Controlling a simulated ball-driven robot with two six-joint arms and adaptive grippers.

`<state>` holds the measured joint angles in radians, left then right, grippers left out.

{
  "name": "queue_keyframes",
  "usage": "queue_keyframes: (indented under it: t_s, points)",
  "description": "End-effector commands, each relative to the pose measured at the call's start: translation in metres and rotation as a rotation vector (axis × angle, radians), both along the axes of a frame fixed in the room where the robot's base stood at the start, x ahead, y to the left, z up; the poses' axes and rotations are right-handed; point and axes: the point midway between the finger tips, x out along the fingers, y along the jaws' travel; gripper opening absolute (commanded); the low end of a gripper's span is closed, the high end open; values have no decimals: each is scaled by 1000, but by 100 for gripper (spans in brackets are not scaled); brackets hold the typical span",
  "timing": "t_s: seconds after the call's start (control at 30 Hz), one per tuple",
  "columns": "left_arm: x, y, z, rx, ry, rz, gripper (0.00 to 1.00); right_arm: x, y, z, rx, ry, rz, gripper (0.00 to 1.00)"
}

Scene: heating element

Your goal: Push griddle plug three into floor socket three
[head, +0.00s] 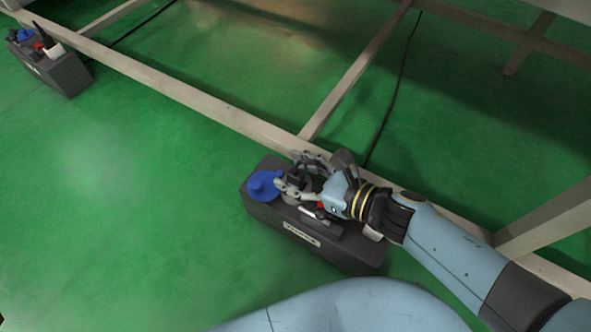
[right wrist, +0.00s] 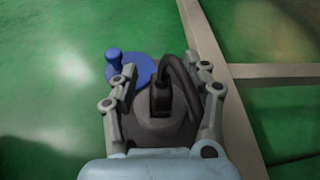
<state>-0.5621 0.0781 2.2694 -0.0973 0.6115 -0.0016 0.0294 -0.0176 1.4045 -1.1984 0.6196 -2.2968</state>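The dark floor socket box (head: 265,214) stands on the green floor beside the pale frame rail, with a label on its front that I cannot read clearly. A blue round cap (head: 264,186) is open at its left end; the cap also shows in the right wrist view (right wrist: 115,62). My right gripper (head: 294,176) is over the box, its fingers closed around the dark round griddle plug (right wrist: 150,127), one on each side. The plug sits at the socket beside the cap, partly covered by the fingers. I cannot tell how deep it is. My left gripper is out of view.
A second dark box (head: 62,74) with blue, red and white parts stands at the far upper left. A long pale rail (head: 190,97) runs behind both boxes, with crossbars beyond it. A black cable (head: 396,85) trails over the floor behind. The floor at left is clear.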

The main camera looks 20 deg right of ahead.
Motion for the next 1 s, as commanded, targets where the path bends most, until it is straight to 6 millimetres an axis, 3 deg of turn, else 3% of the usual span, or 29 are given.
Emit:
queue_keyframes:
  t_s: [0.27, 0.7, 1.0]
  points:
    - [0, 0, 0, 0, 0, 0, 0, -5, -3, -1, -3, 5, 1, 47]
    - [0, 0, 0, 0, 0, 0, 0, -73, -49, 26, -2, 5, 3, 47]
    - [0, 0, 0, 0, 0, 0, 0, -94, -65, 36, -1, -1, 2, 47]
